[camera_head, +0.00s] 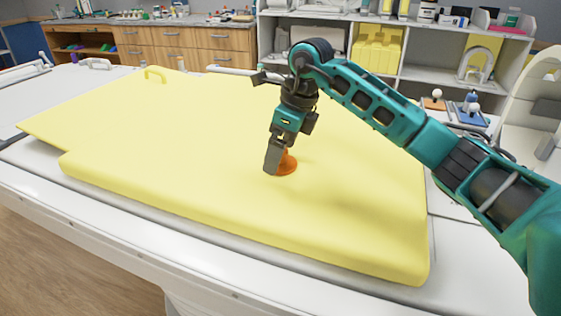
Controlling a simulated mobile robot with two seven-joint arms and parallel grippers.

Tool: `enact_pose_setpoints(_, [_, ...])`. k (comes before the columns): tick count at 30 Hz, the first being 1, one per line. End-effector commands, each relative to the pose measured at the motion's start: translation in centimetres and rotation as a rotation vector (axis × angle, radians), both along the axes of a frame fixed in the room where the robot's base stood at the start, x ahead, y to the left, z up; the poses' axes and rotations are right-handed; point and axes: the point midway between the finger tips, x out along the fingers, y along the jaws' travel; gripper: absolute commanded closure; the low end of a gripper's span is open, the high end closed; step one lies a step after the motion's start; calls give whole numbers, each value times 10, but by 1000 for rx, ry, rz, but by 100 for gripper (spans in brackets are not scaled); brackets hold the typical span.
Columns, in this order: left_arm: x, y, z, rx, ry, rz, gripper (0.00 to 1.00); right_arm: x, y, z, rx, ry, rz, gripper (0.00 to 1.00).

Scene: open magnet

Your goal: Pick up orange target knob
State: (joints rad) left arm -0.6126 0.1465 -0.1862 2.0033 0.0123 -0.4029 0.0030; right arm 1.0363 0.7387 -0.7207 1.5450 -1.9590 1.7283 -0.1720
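The orange knob (288,163) stands on the yellow pad (160,165), right of the middle of the picture. My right arm comes in from the right, and its gripper (273,168) points down at the knob. The gripper's fingers cover the knob's left part, and the knob's right side and base show beside them. I cannot tell whether the fingers are closed on it or only in front of it. My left gripper is not in view.
The pad lies on a white table (120,235) and has a yellow handle (155,74) at its far edge. Behind are a white shelf (430,77) and wooden drawers (180,48). Small blue and orange items (470,110) stand at the right. The pad's left half is clear.

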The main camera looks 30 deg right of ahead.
Motion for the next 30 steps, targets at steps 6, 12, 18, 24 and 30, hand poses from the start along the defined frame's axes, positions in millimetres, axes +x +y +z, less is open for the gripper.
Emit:
enact_pose_setpoints(6, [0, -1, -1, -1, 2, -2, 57, 2, 2, -10, 0, -1, 0, 0])
enact_pose_setpoints(12, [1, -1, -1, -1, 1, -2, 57, 2, 2, -10, 0, -1, 0, 12])
enact_pose_setpoints(18, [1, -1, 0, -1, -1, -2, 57, 2, 2, -10, 0, -1, 0, 31])
enact_pose_setpoints(24, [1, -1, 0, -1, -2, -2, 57, 2, 2, -9, 0, -1, 0, 50])
enact_pose_setpoints(30, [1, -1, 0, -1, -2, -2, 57, 2, 2, -9, 1, -2, 0, 60])
